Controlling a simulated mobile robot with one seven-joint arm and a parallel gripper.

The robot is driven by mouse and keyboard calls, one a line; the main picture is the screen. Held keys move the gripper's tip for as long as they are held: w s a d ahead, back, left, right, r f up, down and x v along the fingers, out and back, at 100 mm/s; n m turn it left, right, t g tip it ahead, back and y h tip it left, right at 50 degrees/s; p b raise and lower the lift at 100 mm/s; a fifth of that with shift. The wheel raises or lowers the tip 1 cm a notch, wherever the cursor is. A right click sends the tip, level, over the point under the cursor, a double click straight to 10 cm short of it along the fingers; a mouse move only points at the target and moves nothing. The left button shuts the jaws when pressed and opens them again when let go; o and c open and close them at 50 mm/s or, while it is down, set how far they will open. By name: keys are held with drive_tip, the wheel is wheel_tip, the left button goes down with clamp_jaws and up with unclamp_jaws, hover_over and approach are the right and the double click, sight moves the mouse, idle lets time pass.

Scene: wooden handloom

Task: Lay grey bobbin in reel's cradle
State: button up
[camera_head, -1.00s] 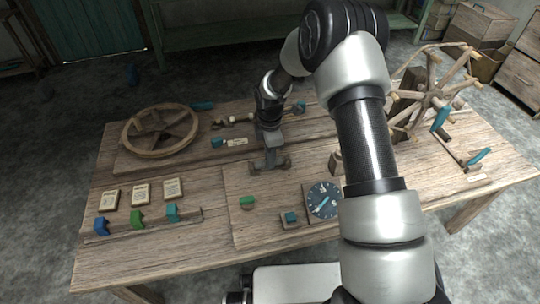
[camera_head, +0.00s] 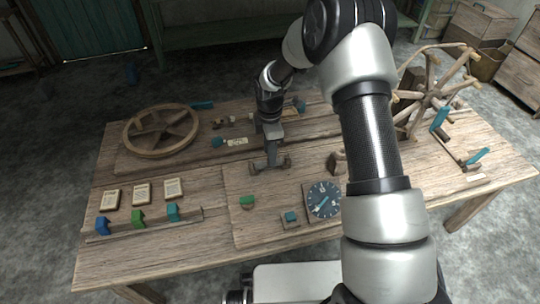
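My gripper (camera_head: 271,165) points down over the middle of the table, just above or at the board's back edge. Its end shows as a crossbar with a dark lump at each side; whether these are spread fingers or the ends of something held is too small to tell. I cannot make out a grey bobbin for certain. The wooden reel (camera_head: 432,97) with spokes stands at the back right, partly behind my arm. A small upright wooden piece (camera_head: 337,162) stands right of my gripper, partly hidden by my arm; I cannot tell if it is the cradle.
A wooden wheel (camera_head: 161,131) lies at the back left. Cards (camera_head: 142,192) and coloured blocks (camera_head: 138,218) are front left. A green piece (camera_head: 247,202), a teal-topped block (camera_head: 290,219) and a dial (camera_head: 323,199) lie in front.

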wheel_tip(320, 180, up, 14)
drive_tip(key=p, duration=0.3)
drive_tip(key=shift+r, duration=0.2)
idle(0.9)
